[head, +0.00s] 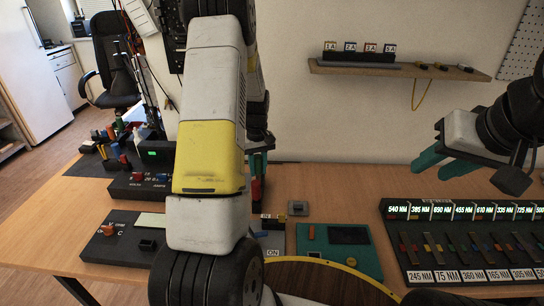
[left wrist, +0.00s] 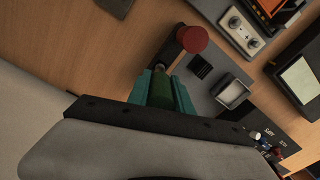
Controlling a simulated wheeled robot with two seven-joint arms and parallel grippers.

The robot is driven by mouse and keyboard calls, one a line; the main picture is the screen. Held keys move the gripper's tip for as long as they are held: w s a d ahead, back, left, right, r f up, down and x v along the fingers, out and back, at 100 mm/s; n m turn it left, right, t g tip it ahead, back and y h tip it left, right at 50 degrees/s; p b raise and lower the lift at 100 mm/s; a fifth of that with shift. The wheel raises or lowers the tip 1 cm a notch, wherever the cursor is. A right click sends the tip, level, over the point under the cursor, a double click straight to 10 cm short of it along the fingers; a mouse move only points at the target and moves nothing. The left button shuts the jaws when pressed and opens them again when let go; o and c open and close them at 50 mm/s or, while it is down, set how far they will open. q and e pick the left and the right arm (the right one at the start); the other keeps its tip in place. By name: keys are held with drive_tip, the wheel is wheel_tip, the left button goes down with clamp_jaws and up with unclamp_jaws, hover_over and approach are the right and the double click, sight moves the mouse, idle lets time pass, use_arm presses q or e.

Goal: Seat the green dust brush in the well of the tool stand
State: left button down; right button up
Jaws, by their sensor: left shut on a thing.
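My left gripper (head: 258,152) is partly hidden behind my own arm in the head view. In the left wrist view its teal fingers (left wrist: 165,92) are shut on a darker green piece, the green dust brush (left wrist: 163,92). Most of the brush is hidden by the gripper. A red knob (left wrist: 192,38) on a stem shows just beyond the fingertips; I cannot tell whether anything touches it. My right gripper (head: 432,158) hangs at the right above the table, with teal fingers; their gap is unclear. I cannot make out the tool stand or its well with certainty.
Control panels (head: 140,188) and a green panel (head: 338,248) lie on the wooden table. A labelled rack (head: 440,262) stands at the right. A wall shelf (head: 395,69) carries small blocks.

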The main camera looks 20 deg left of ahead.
use_arm(q)
drive_tip(key=shift+f, duration=2.55)
drive_tip(key=c, duration=1.1)
unclamp_jaws()
drive_tip(key=shift+o, duration=0.2)
wheel_tip(320, 180, up, 8)
drive_tip(key=shift+f, duration=0.1)
